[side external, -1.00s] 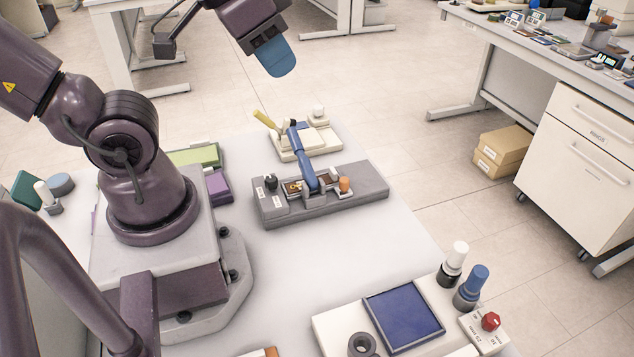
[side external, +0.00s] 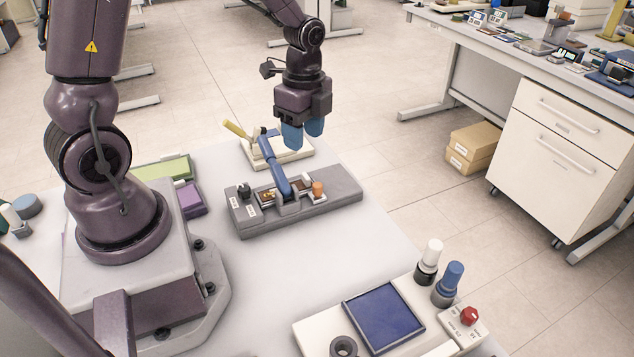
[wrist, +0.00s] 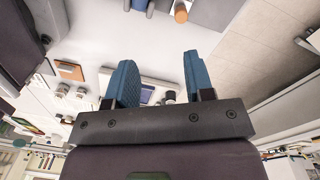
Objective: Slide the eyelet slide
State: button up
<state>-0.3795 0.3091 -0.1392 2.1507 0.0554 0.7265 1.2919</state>
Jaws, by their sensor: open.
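A grey test fixture (side external: 345,197) stands on the white table. Its middle carries a blue lever arm (side external: 274,165) and a small brown and metal slide area. An orange knob (side external: 318,187) stands at the right of this area and a black knob (side external: 244,190) at the left. I cannot tell which part is the eyelet slide; the labels are too small to read. My gripper (side external: 303,139) is open and empty, blue fingers pointing down, above and behind the fixture, apart from it. In the wrist view, the orange knob (wrist: 181,12) shows at the top edge, beyond my open fingers.
A cream fixture (side external: 290,155) with a yellow handle (side external: 236,129) stands behind the grey one. Green (side external: 164,168) and purple (side external: 190,199) blocks lie left. A blue pad (side external: 384,318) and upright white and blue knobs stand at the front right. The table between is clear.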

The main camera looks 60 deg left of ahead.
aim_at(318, 184)
jog(key=w+f+m, duration=0.1)
jog(key=f+m, duration=0.1)
jog(key=f, duration=0.2)
jog(key=w+f+m, duration=0.1)
jog(key=f+m, duration=0.2)
jog(key=f, duration=0.2)
jog(key=w+f+m, duration=0.1)
jog(key=f+m, duration=0.1)
jog(key=f, duration=0.2)
jog(key=shift+a+f+t, duration=0.15)
jog(key=shift+f+t, duration=0.05)
jog(key=shift+t, duration=0.2)
jog(key=shift+c, duration=0.4)
grip_shut()
